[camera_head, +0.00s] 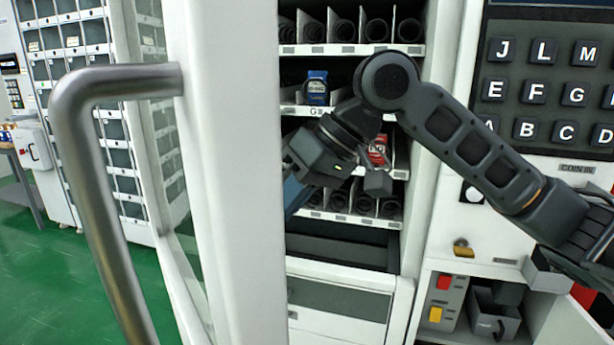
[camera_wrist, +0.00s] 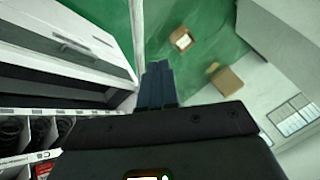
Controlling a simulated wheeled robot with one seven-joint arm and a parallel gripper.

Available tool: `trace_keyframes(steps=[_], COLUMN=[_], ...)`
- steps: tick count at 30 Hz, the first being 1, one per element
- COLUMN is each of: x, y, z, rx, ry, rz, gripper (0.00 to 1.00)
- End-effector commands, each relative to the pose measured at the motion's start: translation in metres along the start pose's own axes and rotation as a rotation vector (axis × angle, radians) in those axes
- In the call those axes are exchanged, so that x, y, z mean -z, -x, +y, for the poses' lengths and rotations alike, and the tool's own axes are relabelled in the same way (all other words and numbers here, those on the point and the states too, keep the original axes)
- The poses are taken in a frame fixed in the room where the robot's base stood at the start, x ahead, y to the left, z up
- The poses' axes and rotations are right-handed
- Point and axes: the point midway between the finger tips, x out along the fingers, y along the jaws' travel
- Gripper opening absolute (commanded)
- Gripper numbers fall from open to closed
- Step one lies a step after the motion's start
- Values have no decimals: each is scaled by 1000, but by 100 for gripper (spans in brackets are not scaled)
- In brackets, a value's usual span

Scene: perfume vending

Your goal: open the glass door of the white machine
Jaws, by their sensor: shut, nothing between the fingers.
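The glass door (camera_head: 215,150) of the white machine stands swung open toward me at the left of the head view. Its grey metal bar handle (camera_head: 95,200) is in the foreground on the door's left side. The machine's interior shelves (camera_head: 355,50) show to the right of the door. My gripper (camera_head: 292,194) is at the inner side of the door, in front of the shelves; the door frame's edge partly hides its fingertips there. In the wrist view the dark blue fingers (camera_wrist: 157,82) are together and empty. Whether they touch the door cannot be told.
A keypad panel (camera_head: 545,80) and a coin area (camera_head: 575,168) are right of the opening. A blue box (camera_head: 316,88) and a red item (camera_head: 377,150) sit on shelves. Green floor (camera_head: 60,270) is clear at left; cardboard boxes (camera_wrist: 226,80) lie on it in the wrist view.

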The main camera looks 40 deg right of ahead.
Motion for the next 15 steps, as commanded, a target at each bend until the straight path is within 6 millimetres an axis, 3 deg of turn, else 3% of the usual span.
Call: trace_keyframes(steps=[1,6,15], x=[1,1,0], y=[-1,-10,-14], z=[-11,-27,-33], rx=[0,0,0], ry=[10,5,4], rz=[1,1,1], gripper=[0,0,0])
